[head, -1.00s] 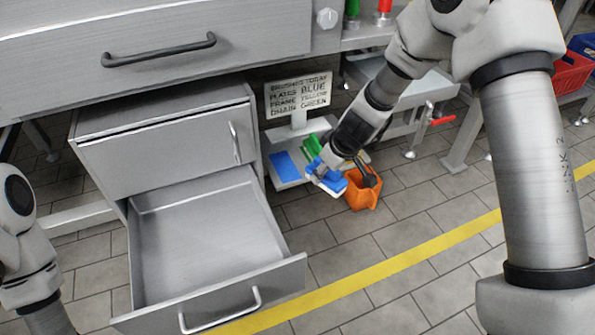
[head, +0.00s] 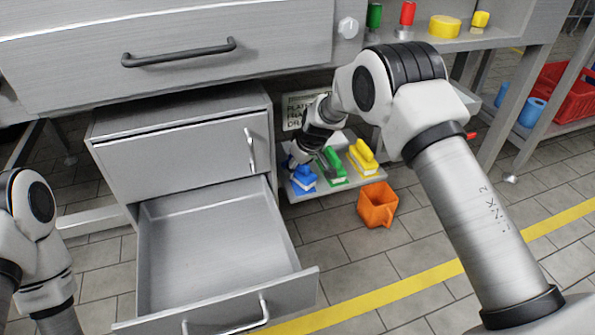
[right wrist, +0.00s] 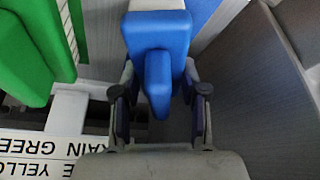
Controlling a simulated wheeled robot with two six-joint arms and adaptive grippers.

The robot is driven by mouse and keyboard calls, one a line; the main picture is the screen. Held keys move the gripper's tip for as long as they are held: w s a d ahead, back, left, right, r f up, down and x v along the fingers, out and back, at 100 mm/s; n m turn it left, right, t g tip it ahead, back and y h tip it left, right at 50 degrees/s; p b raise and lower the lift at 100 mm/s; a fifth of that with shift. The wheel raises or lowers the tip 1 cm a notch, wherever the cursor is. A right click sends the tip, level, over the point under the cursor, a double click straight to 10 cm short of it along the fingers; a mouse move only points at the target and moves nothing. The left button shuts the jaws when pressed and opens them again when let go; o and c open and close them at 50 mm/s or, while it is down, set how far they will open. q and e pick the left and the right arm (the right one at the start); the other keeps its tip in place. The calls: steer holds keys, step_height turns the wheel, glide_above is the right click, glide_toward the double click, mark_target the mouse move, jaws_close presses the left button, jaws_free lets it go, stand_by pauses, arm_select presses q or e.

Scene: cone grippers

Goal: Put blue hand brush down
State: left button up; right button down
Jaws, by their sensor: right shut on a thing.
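The blue hand brush (head: 304,182) is at the left end of a light shelf (head: 338,187), over or on its blue patch; I cannot tell whether it touches. My right gripper (head: 295,163) is at the brush's handle. In the right wrist view, my right gripper (right wrist: 160,105) has its fingers on both sides of the blue brush (right wrist: 157,40) handle. A green brush (head: 332,165) and a yellow brush (head: 362,157) stand to the right on the same shelf. My left arm shows at the left edge, but its gripper is out of view.
An orange jug (head: 377,205) stands on the floor, right of the shelf. The open drawer (head: 215,240) of a grey cabinet is empty, left of the shelf. A lettered sign (head: 298,112) stands behind the shelf, partly hidden by my arm.

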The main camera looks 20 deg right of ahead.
steer(key=c, duration=0.6)
jaws_free()
steer(key=shift+r, duration=0.4)
steer(key=p+v, duration=0.4)
steer(key=v, duration=0.3)
steer(key=shift+s+p, duration=0.1)
steer(key=shift+p, duration=0.2)
steer(key=shift+f, duration=0.1)
